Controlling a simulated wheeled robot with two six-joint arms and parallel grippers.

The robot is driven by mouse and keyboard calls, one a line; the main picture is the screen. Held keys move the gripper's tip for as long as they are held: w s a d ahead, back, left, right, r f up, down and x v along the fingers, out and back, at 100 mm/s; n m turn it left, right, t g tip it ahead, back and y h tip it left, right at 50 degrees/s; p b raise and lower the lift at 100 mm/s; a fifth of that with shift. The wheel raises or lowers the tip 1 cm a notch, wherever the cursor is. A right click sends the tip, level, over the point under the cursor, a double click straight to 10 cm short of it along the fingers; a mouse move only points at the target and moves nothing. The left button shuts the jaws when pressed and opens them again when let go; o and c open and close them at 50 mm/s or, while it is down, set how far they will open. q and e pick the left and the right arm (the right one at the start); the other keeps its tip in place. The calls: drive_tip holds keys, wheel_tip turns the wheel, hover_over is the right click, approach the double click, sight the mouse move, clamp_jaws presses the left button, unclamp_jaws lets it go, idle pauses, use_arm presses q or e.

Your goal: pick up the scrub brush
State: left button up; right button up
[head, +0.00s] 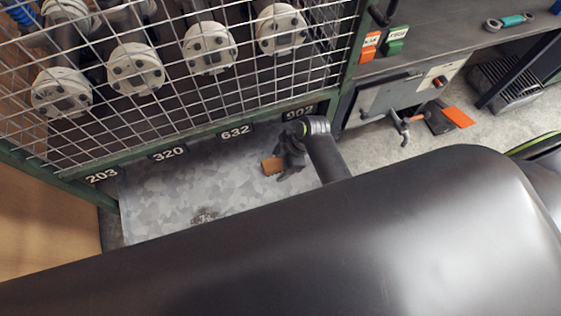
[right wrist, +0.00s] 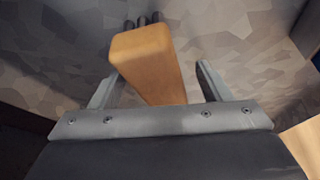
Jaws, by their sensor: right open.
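The scrub brush shows as a tan-brown block (head: 272,166) on the grey patterned surface below the wire cage. In the right wrist view its wooden body (right wrist: 145,58) lies lengthwise between my two fingers, with dark stubs at its far end. My right gripper (head: 287,158) is beside the brush in the head view. The right wrist view shows the gripper (right wrist: 157,72) open, with a gap between the brush and the right finger. Whether the left finger touches it I cannot tell. My left gripper is not in view.
A green-framed wire cage (head: 225,87) with flanged pipes (head: 136,68) stands behind the surface, above number plates such as 632 (head: 235,132). My own arm covers the lower head view. The patterned surface (head: 165,195) left of the brush is mostly bare.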

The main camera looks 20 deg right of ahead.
drive_tip(key=c, duration=1.2)
